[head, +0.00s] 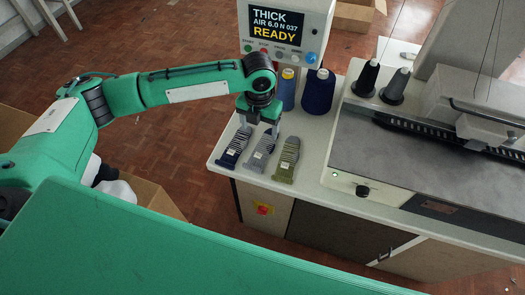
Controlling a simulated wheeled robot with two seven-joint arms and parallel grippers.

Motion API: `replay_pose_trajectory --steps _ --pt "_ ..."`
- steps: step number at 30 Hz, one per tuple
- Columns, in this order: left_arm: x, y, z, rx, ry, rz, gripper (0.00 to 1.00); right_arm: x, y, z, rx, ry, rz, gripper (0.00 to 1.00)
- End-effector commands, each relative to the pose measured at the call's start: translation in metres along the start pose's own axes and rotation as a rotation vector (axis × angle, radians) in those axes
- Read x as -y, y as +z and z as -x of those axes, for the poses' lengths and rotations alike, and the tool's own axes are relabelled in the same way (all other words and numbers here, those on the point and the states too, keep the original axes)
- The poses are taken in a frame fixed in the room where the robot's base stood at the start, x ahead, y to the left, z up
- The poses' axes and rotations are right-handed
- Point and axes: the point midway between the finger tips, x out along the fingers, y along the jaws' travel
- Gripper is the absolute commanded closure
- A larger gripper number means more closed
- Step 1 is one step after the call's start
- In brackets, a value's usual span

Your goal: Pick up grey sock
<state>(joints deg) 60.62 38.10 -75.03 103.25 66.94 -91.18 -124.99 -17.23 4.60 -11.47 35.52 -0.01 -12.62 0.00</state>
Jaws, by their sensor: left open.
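A grey striped sock (259,158) lies on the white worktop, in the middle of three socks. To its left is a navy striped sock (232,151) and to its right an olive green striped sock (286,163). My left gripper (259,129) is open and points down at the far end of the grey sock, hiding part of it. I cannot tell whether its fingers touch the sock. My right gripper is not in view.
The white worktop (318,150) carries a blue thread cone (318,93) and a lighter blue one (288,88) behind the socks. A display (275,25) reading READY stands above them. The grey machine (400,150) with dark cones fills the right. An open carton (150,195) is at left.

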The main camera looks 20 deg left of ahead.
Motion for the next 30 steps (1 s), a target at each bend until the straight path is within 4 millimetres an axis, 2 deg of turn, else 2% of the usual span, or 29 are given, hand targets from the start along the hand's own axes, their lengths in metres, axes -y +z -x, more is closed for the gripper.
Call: replay_pose_trajectory --steps 4,12,22,30 --pt "-0.002 -0.001 -0.014 -0.007 0.004 -0.008 0.25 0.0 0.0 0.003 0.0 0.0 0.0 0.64" --pt "-0.001 -0.001 -0.066 -0.006 0.002 -0.006 0.25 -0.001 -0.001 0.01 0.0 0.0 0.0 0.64" --pt "-0.003 -0.002 -0.094 -0.005 0.002 -0.007 0.25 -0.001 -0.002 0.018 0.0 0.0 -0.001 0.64" --pt "-0.004 -0.004 -0.132 -0.003 0.002 -0.006 0.25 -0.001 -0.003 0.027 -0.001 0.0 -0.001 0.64"
